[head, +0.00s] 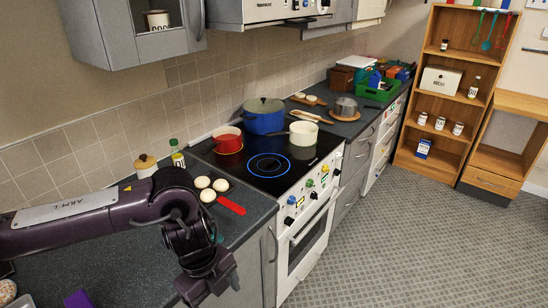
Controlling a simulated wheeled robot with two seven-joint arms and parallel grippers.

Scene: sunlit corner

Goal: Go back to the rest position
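My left arm (100,215) comes in from the left over the dark counter. My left gripper (208,285) hangs down near the counter's front edge, at the bottom of the view. I see nothing held in it, but its fingertips are dark and too small to tell how far apart they are. My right gripper is not in view.
A black hob (268,166) bears a red pot (228,140), a blue pot (263,122) and a cream saucepan (303,139). A green crate (376,93) stands farther back. A wooden shelf (458,108) stands at the right. The tiled floor (400,240) is clear.

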